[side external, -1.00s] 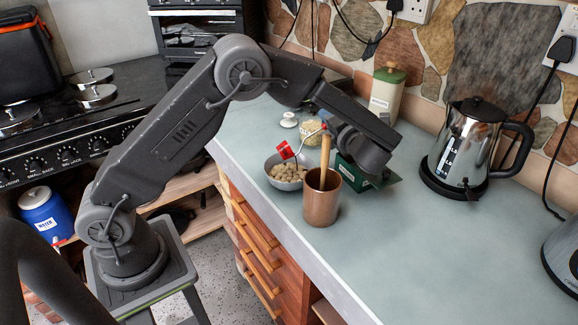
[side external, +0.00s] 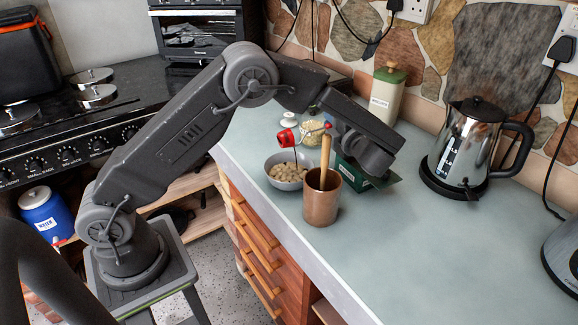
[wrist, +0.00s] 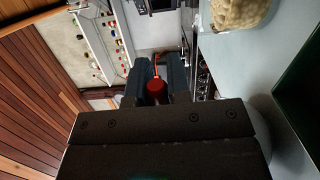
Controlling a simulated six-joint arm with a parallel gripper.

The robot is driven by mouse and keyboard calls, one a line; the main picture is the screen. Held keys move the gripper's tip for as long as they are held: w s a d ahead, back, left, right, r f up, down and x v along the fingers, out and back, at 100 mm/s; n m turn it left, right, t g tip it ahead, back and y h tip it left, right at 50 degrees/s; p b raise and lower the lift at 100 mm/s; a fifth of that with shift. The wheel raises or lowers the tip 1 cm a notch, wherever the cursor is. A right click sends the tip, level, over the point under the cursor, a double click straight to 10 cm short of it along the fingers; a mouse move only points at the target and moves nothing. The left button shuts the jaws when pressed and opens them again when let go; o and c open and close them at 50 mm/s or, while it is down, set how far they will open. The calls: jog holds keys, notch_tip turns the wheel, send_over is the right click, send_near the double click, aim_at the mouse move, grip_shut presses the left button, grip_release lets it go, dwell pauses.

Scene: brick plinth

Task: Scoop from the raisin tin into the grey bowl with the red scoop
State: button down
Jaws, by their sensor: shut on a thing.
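The red scoop (side external: 286,137) is above the grey bowl (side external: 287,184), apart from it. A thin dark streak shows just below the scoop; I cannot tell if it is falling raisins. The bowl holds pale, lumpy pieces. In the wrist view my gripper (wrist: 155,78) is shut on the scoop's handle, whose red end (wrist: 156,90) shows between the fingers. In the side view my wrist hides most of the fingers. A dark green, open-topped box (side external: 378,179) stands behind the copper pot, partly hidden by my wrist; it may be the raisin tin, but its contents do not show.
A copper pot (side external: 321,205) with a wooden utensil (side external: 325,155) stands close in front of the bowl. A glass jar (side external: 312,131) and a green-lidded canister (side external: 386,92) stand behind. A kettle (side external: 474,147) is at the right.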

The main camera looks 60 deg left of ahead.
notch_tip(320, 180, up, 2)
jog(key=m, duration=0.5)
dwell(0.5)
